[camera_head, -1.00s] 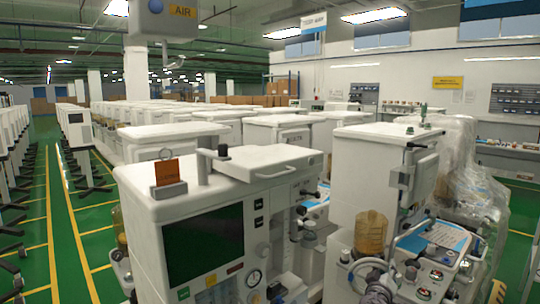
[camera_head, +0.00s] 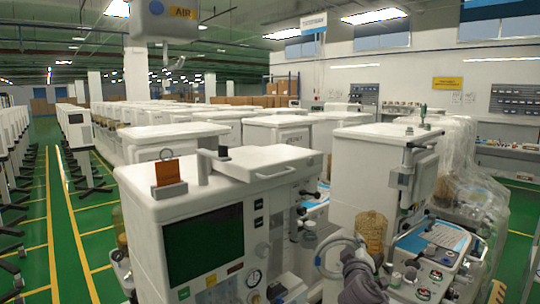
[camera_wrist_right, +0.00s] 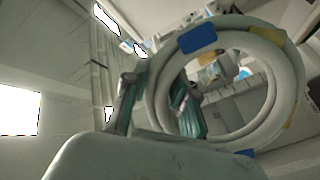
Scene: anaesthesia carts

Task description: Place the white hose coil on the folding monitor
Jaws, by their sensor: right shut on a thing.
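The white hose coil (camera_head: 322,262) is a pale ring at the bottom centre of the head view, in front of the carts. In the right wrist view the coil (camera_wrist_right: 290,85) is large, with blue and yellow bands. My right gripper (camera_head: 352,256) is shut on the coil's tube; its two fingers (camera_wrist_right: 158,90) stand either side of it in the wrist view. A flat white panel on the front cart's top, apparently the folding monitor (camera_head: 265,161), lies up and left of the coil, apart from it. My left gripper is not in view.
The front cart (camera_head: 150,208) has a dark screen (camera_head: 203,243) and an orange card (camera_head: 167,172) on its top. A second cart (camera_head: 360,165) stands to the right, with an amber cylinder (camera_head: 370,230) beside my gripper. Wrapped equipment (camera_head: 465,165) stands farther right.

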